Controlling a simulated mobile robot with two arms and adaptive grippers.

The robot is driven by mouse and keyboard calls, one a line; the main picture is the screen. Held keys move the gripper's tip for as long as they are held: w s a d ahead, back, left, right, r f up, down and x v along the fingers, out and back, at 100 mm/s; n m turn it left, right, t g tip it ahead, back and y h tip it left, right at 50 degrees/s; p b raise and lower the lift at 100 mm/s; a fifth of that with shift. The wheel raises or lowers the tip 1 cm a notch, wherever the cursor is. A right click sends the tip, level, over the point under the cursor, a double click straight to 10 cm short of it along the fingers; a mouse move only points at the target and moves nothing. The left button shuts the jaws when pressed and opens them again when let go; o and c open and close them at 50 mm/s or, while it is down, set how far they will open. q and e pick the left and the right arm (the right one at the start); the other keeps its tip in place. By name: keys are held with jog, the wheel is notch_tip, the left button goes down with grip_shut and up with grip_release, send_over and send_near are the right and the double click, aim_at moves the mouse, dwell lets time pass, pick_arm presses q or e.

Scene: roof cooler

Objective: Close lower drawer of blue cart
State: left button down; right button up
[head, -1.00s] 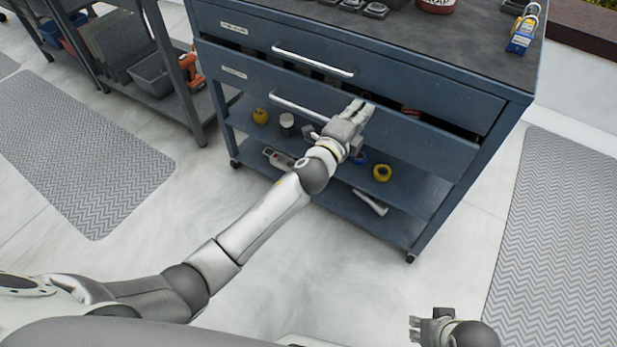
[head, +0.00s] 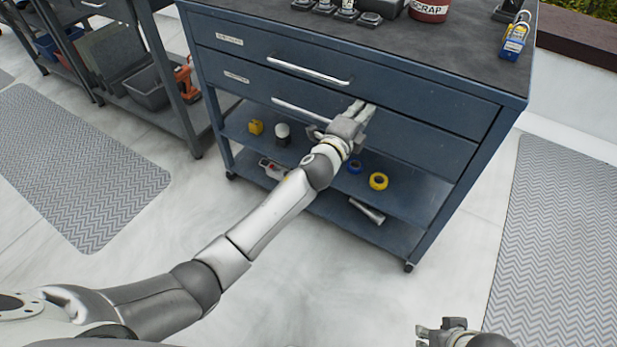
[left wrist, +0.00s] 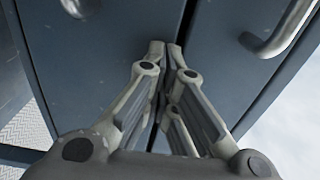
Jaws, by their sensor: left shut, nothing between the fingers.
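The blue cart (head: 455,195) has two drawers with silver bar handles. The lower drawer (head: 415,145) looks flush or nearly flush with the cart's front, below the upper drawer (head: 420,95). My left gripper (head: 362,110) is shut and empty, its fingertips at the lower drawer's upper edge, right of its handle (head: 300,110). In the left wrist view the shut fingers (left wrist: 165,48) reach the seam between the two drawer fronts; exact contact is hard to tell. My right gripper (head: 425,333) is at the bottom edge, away from the cart; its finger opening is unclear.
The cart's open shelves hold yellow tape (head: 378,181), blue tape (head: 355,167) and other small items. A red can (head: 428,10) and a padlock (head: 514,38) stand on top. A grey rack (head: 170,110) is at left. Patterned mats (head: 75,165) lie on both sides.

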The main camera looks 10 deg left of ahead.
pick_arm(q)
jog(key=v, duration=1.2)
